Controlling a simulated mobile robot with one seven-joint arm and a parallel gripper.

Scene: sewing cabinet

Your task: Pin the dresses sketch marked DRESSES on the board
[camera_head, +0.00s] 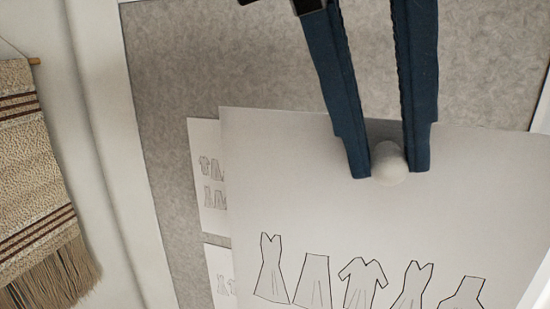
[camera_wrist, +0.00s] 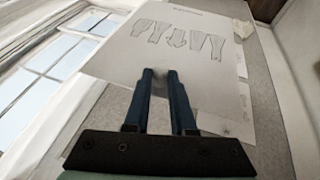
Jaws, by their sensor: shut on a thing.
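The dresses sketch (camera_head: 290,200) is a large white sheet with a row of outlined garments. In the wrist view the sketch (camera_wrist: 150,55) appears upside down, with a small heading too blurred to read. My gripper (camera_head: 388,172) comes from above and is shut on a white round pin knob (camera_head: 389,166) at the sheet's top edge. In the wrist view my gripper (camera_wrist: 160,72) partly hides the knob. The grey board (camera_head: 170,80) is behind the sheet. I cannot tell whether the sheet touches it.
Two smaller white sketches, an upper one (camera_head: 207,160) and a lower one (camera_head: 217,263), are on the board, partly covered by the large sheet. A fringed woven hanging (camera_head: 35,180) is on the wall at left. A window (camera_wrist: 40,70) shows in the wrist view. Bare board lies at upper left.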

